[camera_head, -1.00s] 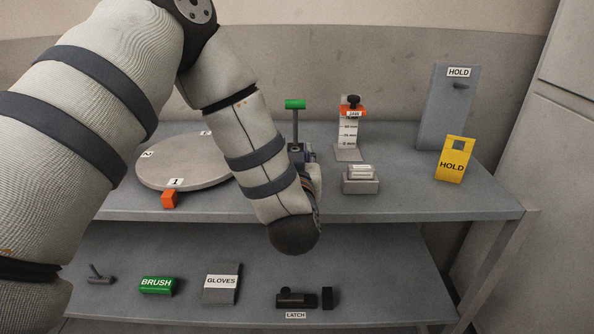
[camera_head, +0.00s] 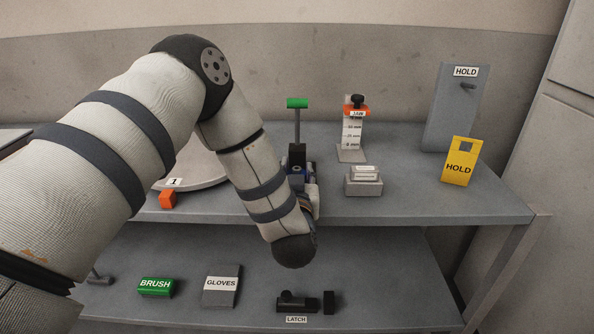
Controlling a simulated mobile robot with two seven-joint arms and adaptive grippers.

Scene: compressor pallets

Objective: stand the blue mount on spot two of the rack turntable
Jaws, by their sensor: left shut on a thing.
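The rack turntable (camera_head: 207,178) is a grey disc on the upper shelf. My left arm covers most of it; label 1 shows at its front and label 2 is hidden. My left gripper (camera_head: 299,174) is right of the turntable, behind my wrist, and mostly hidden. It is shut on the blue mount (camera_head: 296,169), of which only small blue parts show at a dark block. I cannot tell whether the mount touches the shelf. My right gripper is out of view.
A green-topped post (camera_head: 297,104) rises just behind the gripper. A gauge stand with an orange clamp (camera_head: 355,111), a small grey block (camera_head: 363,183), a yellow HOLD sign (camera_head: 458,162) and a grey HOLD panel (camera_head: 455,108) stand to the right. An orange block (camera_head: 167,199) is at the turntable's front.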

